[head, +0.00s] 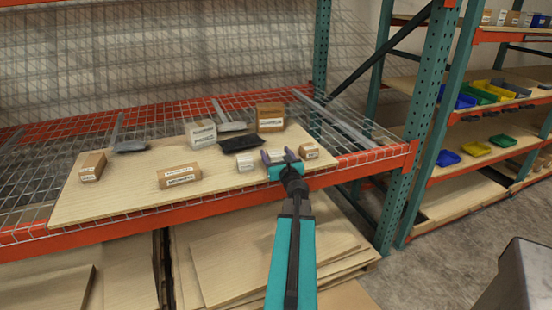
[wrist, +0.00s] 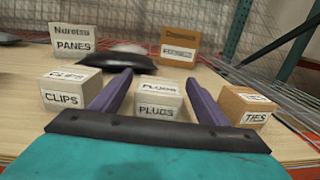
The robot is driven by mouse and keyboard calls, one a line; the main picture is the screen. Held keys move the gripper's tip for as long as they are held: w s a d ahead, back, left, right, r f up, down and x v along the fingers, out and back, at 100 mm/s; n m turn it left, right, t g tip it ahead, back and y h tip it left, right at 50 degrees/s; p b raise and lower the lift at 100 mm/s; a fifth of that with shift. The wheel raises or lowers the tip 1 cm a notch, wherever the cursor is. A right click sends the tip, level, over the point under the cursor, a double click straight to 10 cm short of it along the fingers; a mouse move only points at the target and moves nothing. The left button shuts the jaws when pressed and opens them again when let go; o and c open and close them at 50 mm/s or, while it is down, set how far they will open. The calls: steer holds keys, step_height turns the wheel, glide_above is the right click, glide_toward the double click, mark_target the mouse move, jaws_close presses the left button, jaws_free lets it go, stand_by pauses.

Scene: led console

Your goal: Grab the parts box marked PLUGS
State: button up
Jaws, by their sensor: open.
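The PLUGS box (wrist: 157,100) is a small pale box with its label facing my wrist camera. In the wrist view it stands upright just ahead of my gripper (wrist: 158,82), centred between the two purple fingers. The fingers are open, with one seen on each side of the box; I cannot tell whether they touch it. In the head view my gripper (head: 280,157) is low over the front right of the wooden board, and it largely hides the PLUGS box there.
The CLIPS box (wrist: 72,92) stands close to the left and the TIES box (wrist: 246,106) close to the right. Behind are the PANES box (wrist: 72,39), a dark item (wrist: 118,57) and a brown box (wrist: 180,47). An orange rack beam (head: 372,157) and green upright (head: 418,120) are to the right.

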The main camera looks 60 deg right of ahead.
mark_target(277, 154)
steer(key=c, duration=1.2)
steer(key=shift+r, duration=0.65)
steer(key=shift+s+r, duration=0.2)
steer(key=shift+r, duration=0.4)
steer(key=shift+s+r, duration=0.15)
steer(key=shift+r, duration=0.45)
steer(key=shift+s+a+r+b, duration=0.15)
steer(key=shift+s+a+r, duration=0.1)
steer(key=shift+s, duration=2.25)
steer(key=shift+s+a+r+b, duration=0.2)
steer(key=shift+s, duration=2.35)
steer(key=shift+s+a+r+b, duration=0.15)
steer(key=shift+s+a+r, duration=0.1)
steer(key=shift+s, duration=2.25)
